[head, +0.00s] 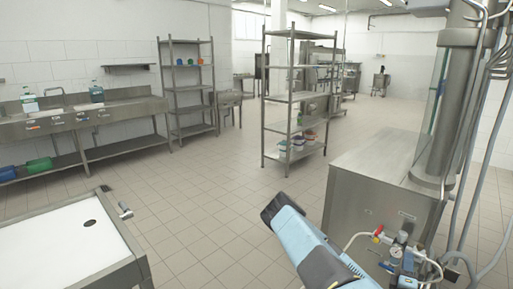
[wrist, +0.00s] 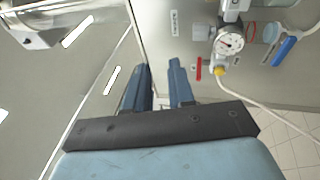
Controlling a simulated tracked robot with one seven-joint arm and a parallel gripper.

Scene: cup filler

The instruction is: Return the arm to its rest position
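My gripper (wrist: 162,75) shows in the wrist view with its two dark blue fingers apart and nothing between them. It is open and points toward the grey metal side of the machine (wrist: 185,25). My light blue and black arm (head: 310,250) rises at the bottom of the head view, in front of the steel cabinet. The gripper's fingers cannot be made out in the head view.
The steel cabinet (head: 385,165) carries a pressure gauge (wrist: 229,42), also seen with valves and hoses at the head view's lower right. A white-topped table (head: 60,245) stands lower left. A shelf rack (head: 290,97) stands behind open tiled floor (head: 215,190).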

